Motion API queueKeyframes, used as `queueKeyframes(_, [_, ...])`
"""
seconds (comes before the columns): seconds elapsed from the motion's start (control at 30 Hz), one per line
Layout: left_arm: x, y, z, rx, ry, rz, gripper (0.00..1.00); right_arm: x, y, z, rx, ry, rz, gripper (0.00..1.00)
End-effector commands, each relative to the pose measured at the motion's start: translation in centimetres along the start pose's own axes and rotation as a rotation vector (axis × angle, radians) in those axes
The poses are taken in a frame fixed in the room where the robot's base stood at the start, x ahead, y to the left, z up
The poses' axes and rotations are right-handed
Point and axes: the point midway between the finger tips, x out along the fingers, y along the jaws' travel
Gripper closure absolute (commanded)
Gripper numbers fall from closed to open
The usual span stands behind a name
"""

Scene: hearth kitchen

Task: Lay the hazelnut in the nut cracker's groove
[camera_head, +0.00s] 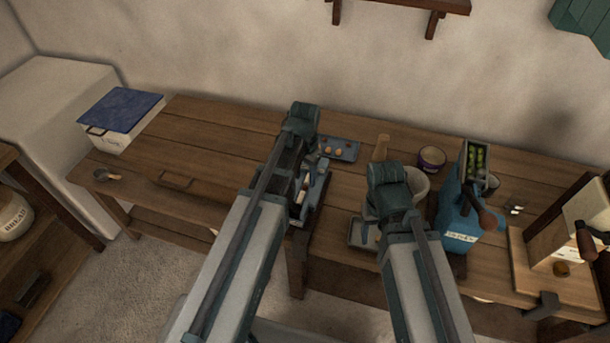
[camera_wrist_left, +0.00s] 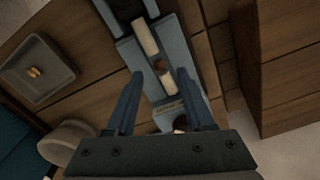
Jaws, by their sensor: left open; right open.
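The nut cracker (camera_wrist_left: 195,108) is a long blue-grey body with pale bars along its groove; in the head view (camera_head: 317,189) it stands on the table, partly behind my left arm. A small round brown hazelnut (camera_wrist_left: 160,66) shows in the groove between the pale bars. My left gripper (camera_wrist_left: 160,73) is open over the nut cracker, its fingertips on either side of the hazelnut in the picture; I cannot tell if they touch it. My right gripper (camera_head: 385,207) is lower right of it in the head view, open, its fingers largely hidden by its own wrist.
A blue-grey tray (camera_head: 350,155) with several nuts lies behind the nut cracker. A square pan (camera_wrist_left: 62,65) holds small tan pieces, beside a pale bowl (camera_wrist_left: 62,135). A blue grinder (camera_head: 455,215) stands right. The table's left part (camera_head: 215,135) is mostly clear.

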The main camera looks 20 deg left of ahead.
Motion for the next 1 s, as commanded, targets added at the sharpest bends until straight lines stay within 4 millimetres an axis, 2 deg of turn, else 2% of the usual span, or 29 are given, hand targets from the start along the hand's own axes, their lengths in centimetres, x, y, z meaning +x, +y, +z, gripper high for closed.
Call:
queueKeyframes(0.03, [-1.5, 0.0, 0.0, 0.0, 0.0, 0.0, 0.47, -1.5, 0.1, 0.1, 0.0, 0.0, 0.0, 0.41])
queueKeyframes(0.6, [-10.1, 0.0, 0.0, 0.0, 0.0, 0.0, 0.47, -10.1, 1.0, 0.6, -0.001, 0.0, 0.0, 0.41])
queueKeyframes(0.77, [-11.2, 0.0, 0.0, 0.0, 0.0, 0.0, 0.47, -11.2, 1.1, 0.7, -0.002, 0.0, 0.0, 0.41])
queueKeyframes(1.0, [-11.2, 0.0, 0.0, 0.0, 0.0, 0.0, 0.47, -11.1, 1.1, 0.7, -0.002, 0.0, 0.0, 0.41])
